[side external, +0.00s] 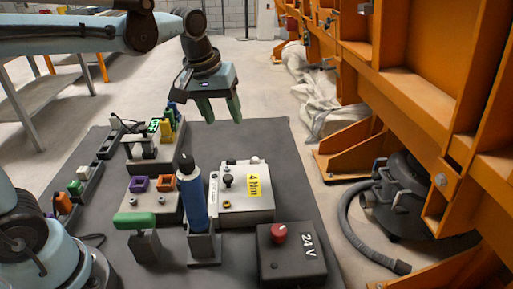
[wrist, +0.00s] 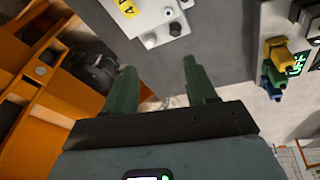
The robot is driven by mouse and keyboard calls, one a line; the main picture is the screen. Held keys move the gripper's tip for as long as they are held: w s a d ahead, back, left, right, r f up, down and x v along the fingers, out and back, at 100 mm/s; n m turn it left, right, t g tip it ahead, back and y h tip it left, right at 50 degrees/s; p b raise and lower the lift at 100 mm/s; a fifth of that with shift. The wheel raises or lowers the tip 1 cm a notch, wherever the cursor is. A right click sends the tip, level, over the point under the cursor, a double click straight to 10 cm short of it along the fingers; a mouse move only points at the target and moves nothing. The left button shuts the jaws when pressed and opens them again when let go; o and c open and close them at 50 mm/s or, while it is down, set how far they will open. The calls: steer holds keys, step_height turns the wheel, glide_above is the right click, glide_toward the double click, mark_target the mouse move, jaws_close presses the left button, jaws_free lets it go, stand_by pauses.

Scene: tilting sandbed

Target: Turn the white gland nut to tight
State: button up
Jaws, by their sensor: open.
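A light grey box (side external: 262,206) with a yellow "4 Nm" label stands on the dark mat, right of centre in the side view. A small white round fitting (wrist: 150,41) projects from its edge in the wrist view; it looks like the white gland nut. In the side view the white fitting (side external: 255,160) is a tiny spot at the box's back edge. My gripper (side external: 222,114) has green fingers, spread apart with nothing between them. It hangs above and behind the box, clear of it. In the wrist view my gripper's fingertips (wrist: 158,72) lie below the fitting, not touching it.
A blue upright cylinder (side external: 192,200) in a holder, a green-handled tool (side external: 135,220) and a black "24 V" box (side external: 290,258) stand near the grey box. Orange steelwork (side external: 430,90) borders the right. The mat behind the box (side external: 265,140) is clear.

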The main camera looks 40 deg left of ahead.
steer(key=shift+s+a+f+m+t, duration=0.55)
steer(key=shift+s+f+m+t, duration=1.7)
steer(key=shift+s, duration=2.95)
steer(key=w+d+r+n+g, duration=0.6)
steer(key=w+r+n+g, duration=0.2)
steer(key=w+r, duration=0.2)
steer(key=shift+w+d+r, duration=0.15)
steer(key=shift+w+d, duration=0.25)
steer(key=shift+w, duration=0.15)
